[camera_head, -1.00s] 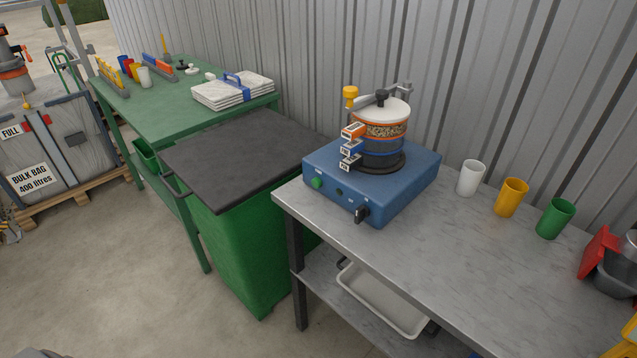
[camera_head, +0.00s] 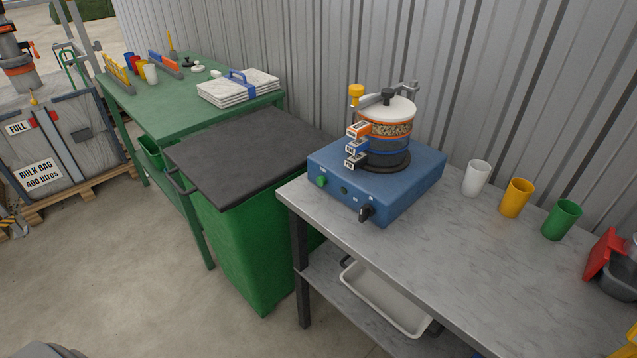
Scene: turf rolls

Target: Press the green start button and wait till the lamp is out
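The green start button (camera_head: 321,181) is on the front face of a blue machine base (camera_head: 415,178), at its left end. A small dark round spot (camera_head: 344,190), possibly the lamp, sits to its right and shows no glow; it is too small to be sure. A black knob (camera_head: 366,212) is further right on the same face. Neither of my grippers is in view.
The machine stands on a grey bench (camera_head: 400,250). White (camera_head: 475,178), yellow (camera_head: 516,198) and green (camera_head: 561,219) cups stand to its right. A green bin with a black lid (camera_head: 250,150) is at left, before a green table (camera_head: 165,120). Bare bench lies in front of the cups.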

